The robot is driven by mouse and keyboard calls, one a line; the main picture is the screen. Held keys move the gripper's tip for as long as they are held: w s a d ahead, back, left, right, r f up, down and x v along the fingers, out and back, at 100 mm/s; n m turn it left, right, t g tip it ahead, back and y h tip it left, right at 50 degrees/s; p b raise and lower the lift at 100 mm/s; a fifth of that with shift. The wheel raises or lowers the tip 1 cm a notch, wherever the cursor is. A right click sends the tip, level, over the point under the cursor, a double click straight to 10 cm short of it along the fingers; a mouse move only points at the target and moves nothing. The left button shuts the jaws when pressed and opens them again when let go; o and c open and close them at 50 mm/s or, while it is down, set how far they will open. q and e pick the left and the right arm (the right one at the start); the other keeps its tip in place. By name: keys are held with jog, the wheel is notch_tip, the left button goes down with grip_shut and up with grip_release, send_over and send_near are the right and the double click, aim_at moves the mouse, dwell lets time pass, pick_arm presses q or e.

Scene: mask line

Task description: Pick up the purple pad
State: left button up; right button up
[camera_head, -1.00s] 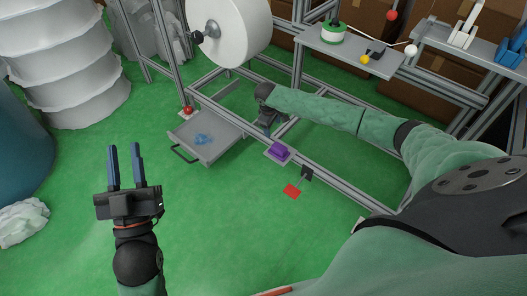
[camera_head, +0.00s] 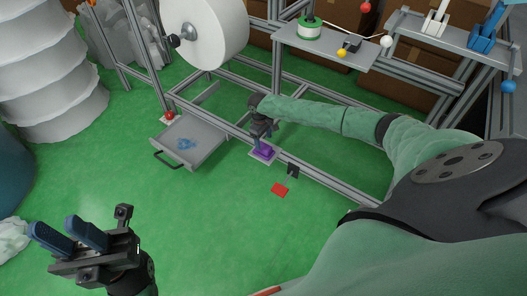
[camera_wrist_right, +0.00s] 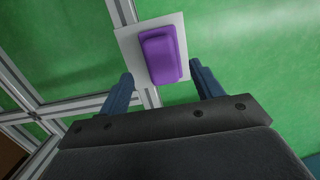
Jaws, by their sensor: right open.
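The purple pad (camera_head: 264,153) is a rounded block on a small light plate (camera_head: 254,155) at the metal frame in the head view. In the right wrist view the purple pad (camera_wrist_right: 160,55) lies on the white plate (camera_wrist_right: 127,42), ahead of the fingertips. My right gripper (camera_wrist_right: 163,82) is open, its two blue fingers on either side of the pad's near end, with nothing held. In the head view my right gripper (camera_head: 263,141) is over the pad and hides part of it. My left gripper (camera_head: 62,232) is open and empty at lower left, over the green floor.
A grey drawer tray (camera_head: 201,151) with blue items stands out left of the pad. A large white roll (camera_head: 205,30) and metal rails (camera_head: 330,182) surround the arm.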

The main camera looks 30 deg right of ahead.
aim_at(264, 146)
jog(key=shift+s+f+b, duration=0.15)
jog(key=shift+f+b, duration=0.3)
jog(key=shift+f, duration=0.85)
jog(key=shift+s+f+b, duration=0.1)
jog(key=shift+f+b, duration=0.3)
jog(key=shift+f, duration=0.85)
jog(key=c, duration=1.1)
jog(key=shift+r+p, duration=1.35)
jog(key=shift+r, duration=3.7)
